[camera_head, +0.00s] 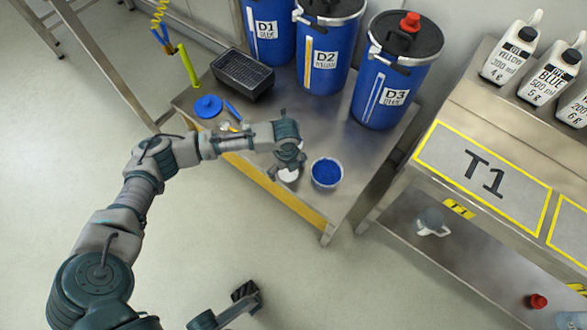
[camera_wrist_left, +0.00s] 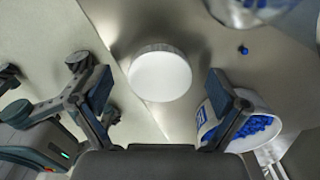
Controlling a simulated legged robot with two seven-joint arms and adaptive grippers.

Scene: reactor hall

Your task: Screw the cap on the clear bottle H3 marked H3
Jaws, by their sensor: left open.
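A round white cap (camera_wrist_left: 160,76) with a ridged side shows in the left wrist view, between the two finger pads. In the head view a bit of white (camera_head: 289,177) shows under my left gripper (camera_head: 287,167), near the front edge of the steel table. My left gripper is open, its fingers on either side of the cap with gaps. I cannot tell whether the cap sits on a bottle. No H3 mark is readable. A clear curved thing (camera_wrist_left: 262,12) is cut off at the top right of the wrist view; I cannot tell what it is.
A tub of blue granules (camera_head: 327,173) stands close right of my left gripper. Blue drums D1 (camera_head: 268,30), D2 (camera_head: 326,55) and D3 (camera_head: 396,85) stand behind. A black tray (camera_head: 242,74) and a blue lid (camera_head: 208,106) are left. Table T1 (camera_head: 430,150) is right.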

